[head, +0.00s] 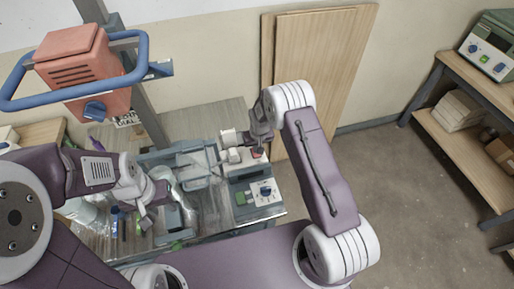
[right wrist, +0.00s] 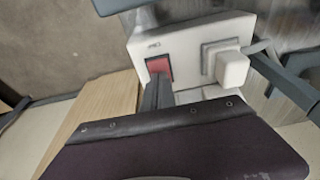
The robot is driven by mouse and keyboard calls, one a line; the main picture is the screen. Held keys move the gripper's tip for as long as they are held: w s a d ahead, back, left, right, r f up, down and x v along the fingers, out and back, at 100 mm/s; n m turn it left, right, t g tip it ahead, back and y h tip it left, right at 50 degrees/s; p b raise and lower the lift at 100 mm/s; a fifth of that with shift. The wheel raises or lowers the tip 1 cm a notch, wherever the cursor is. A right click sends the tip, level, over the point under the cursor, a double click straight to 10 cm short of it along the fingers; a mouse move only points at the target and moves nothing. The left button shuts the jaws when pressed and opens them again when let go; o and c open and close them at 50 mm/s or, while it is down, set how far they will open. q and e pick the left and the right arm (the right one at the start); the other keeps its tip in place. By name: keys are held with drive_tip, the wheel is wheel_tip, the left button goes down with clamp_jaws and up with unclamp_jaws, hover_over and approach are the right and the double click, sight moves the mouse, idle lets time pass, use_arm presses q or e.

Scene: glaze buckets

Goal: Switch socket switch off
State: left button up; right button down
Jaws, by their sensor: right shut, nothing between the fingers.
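The socket (right wrist: 190,45) is a white box with a red rocker switch (right wrist: 159,66) on the left and a white plug (right wrist: 232,70) on the right. In the head view the socket's red switch (head: 257,153) shows small beside my right gripper (head: 257,145). In the right wrist view my right gripper (right wrist: 158,82) is shut and empty, its tips at the lower edge of the red switch. I cannot tell whether they touch it. The tips cover part of the switch. My left gripper (head: 148,212) hangs over the left part of the table, apart from the socket.
A grey device with a blue knob (head: 265,191) stands just in front of the socket. A clear container (head: 197,165) is left of it. An orange machine with a blue ring handle (head: 85,70) is at upper left. Wooden boards (head: 325,75) lean on the wall.

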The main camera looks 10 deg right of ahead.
sight(258, 156)
drive_tip(key=p+v, duration=0.2)
drive_tip(key=v, duration=0.1)
drive_tip(key=p+v, duration=0.1)
drive_tip(key=v, duration=0.1)
drive_tip(key=shift+w+p, duration=0.3)
drive_tip(key=shift+p, duration=0.1)
drive_tip(key=shift+s+r+b, duration=0.45)
drive_tip(key=shift+s+b, duration=0.25)
drive_tip(key=s+r, duration=0.4)
drive_tip(key=r, duration=0.2)
drive_tip(key=shift+s+r+b, duration=0.2)
drive_tip(key=shift+r+b, duration=0.1)
drive_tip(key=shift+w+d, duration=0.1)
